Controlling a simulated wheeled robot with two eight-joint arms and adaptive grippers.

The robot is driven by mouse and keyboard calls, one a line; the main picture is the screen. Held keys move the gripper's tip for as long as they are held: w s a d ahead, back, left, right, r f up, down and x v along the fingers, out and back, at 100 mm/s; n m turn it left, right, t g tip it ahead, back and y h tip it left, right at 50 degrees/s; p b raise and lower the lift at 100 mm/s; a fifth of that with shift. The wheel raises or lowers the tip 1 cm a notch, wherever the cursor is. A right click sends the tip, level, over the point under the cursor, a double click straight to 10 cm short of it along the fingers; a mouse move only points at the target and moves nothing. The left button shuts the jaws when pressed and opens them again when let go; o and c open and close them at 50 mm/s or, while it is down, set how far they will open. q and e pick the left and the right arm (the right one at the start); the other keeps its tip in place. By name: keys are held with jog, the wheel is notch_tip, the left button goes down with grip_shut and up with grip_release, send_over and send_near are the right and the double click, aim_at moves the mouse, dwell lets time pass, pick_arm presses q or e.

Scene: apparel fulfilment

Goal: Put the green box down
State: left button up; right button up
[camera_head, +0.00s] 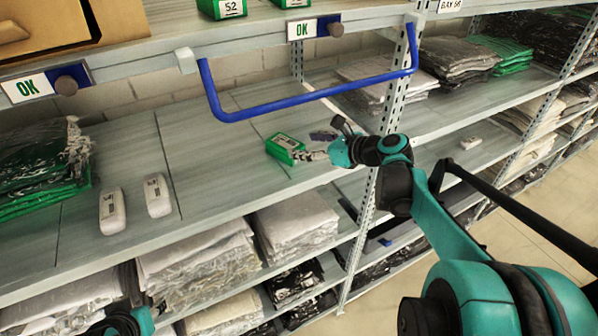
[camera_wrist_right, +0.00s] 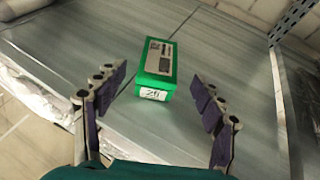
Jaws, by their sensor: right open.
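The green box (camera_head: 285,148), with a white label on its top, sits on the middle shelf (camera_head: 215,160). In the right wrist view the green box (camera_wrist_right: 157,70) rests flat on the shelf boards, its small numbered end label facing me. My right gripper (camera_head: 314,146) is beside the box on its right in the head view. Its two purple-padded fingers (camera_wrist_right: 158,90) are spread wide, one on each side of the box's near end, with gaps between pads and box. Of my left arm only a teal and black part shows at the bottom left; its fingers are hidden.
Two white devices (camera_head: 113,211) (camera_head: 157,195) lie on the shelf at left, near packed green garments (camera_head: 40,165). A blue bar (camera_head: 310,97) hangs from the upper shelf above the box. A metal upright (camera_head: 366,205) stands close to my right arm. Shelf behind the box is clear.

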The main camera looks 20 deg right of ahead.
jog(key=s+a+f+n+g, duration=0.1)
jog(key=s+a+n, duration=0.1)
jog(key=s+a+f+n, duration=0.1)
jog(key=a+n, duration=0.1)
jog(key=n, duration=0.1)
jog(key=s+a+f+n+g, duration=0.1)
jog(key=s+a+n, duration=0.1)
jog(key=a+n, duration=0.1)
jog(key=shift+s+f+g+h, duration=0.3)
jog(key=shift+s+f+h, duration=0.05)
jog(key=shift+f+h, duration=0.05)
jog(key=s+a+f+n+h, duration=0.1)
jog(key=s+f+n, duration=0.2)
jog(key=s+n, duration=0.2)
jog(key=s+a+f+n+g+h, duration=0.1)
jog(key=s+n, duration=0.4)
jog(key=n, duration=0.5)
jog(key=s+a+f+n+g+h, duration=0.1)
jog(key=s+f+n+h, duration=0.2)
jog(key=s+n, duration=0.3)
jog(key=shift+a+f+n, duration=0.3)
jog(key=shift+f+n, duration=0.5)
jog(key=shift+f, duration=0.1)
jog(key=shift+f, duration=0.1)
